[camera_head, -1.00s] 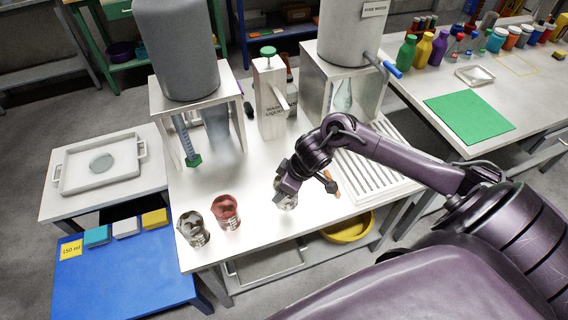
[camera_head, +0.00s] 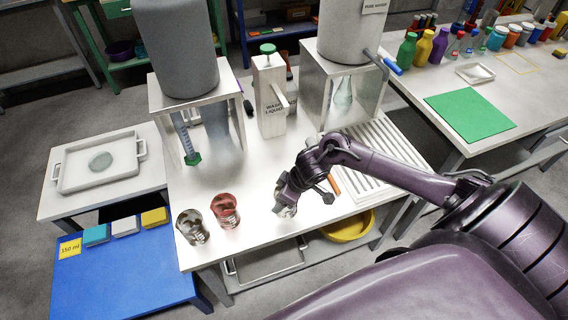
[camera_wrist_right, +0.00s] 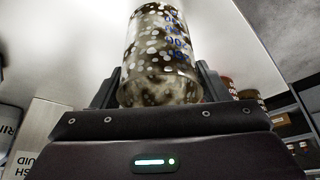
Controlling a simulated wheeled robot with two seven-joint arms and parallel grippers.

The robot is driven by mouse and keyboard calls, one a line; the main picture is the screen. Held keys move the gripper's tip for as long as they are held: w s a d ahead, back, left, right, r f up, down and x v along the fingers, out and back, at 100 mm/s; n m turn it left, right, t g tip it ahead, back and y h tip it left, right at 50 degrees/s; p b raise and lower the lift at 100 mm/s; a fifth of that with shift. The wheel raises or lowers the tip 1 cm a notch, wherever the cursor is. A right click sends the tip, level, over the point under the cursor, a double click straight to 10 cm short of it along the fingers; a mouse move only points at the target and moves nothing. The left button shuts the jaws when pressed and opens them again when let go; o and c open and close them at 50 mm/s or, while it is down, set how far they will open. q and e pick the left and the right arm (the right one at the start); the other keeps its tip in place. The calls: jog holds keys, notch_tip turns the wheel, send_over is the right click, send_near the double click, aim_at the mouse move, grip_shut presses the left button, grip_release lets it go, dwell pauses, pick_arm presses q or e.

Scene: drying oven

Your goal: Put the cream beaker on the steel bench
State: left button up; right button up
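My right gripper (camera_head: 284,205) is over the front part of the steel bench (camera_head: 255,237). It is shut on a glass beaker, which I take to be the cream beaker (camera_wrist_right: 160,50); it looks cream speckled with dark and has blue markings. In the right wrist view the beaker is between the two fingers. In the head view the gripper hides most of it, and I cannot tell whether its base touches the bench. My left gripper is not in view.
A dark-and-pale beaker (camera_head: 192,228) and a red beaker (camera_head: 225,212) stand at the bench's front left. A ribbed rack (camera_head: 385,165) lies to the right. A wash liquid dispenser (camera_head: 270,100) and two tanks on stands are behind. Bench between red beaker and gripper is clear.

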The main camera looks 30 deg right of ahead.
jog(key=shift+o, duration=1.2)
jog(key=shift+r, duration=0.15)
jog(key=p+v, duration=0.1)
jog(key=v, duration=1.1)
jog(key=shift+d, duration=0.1)
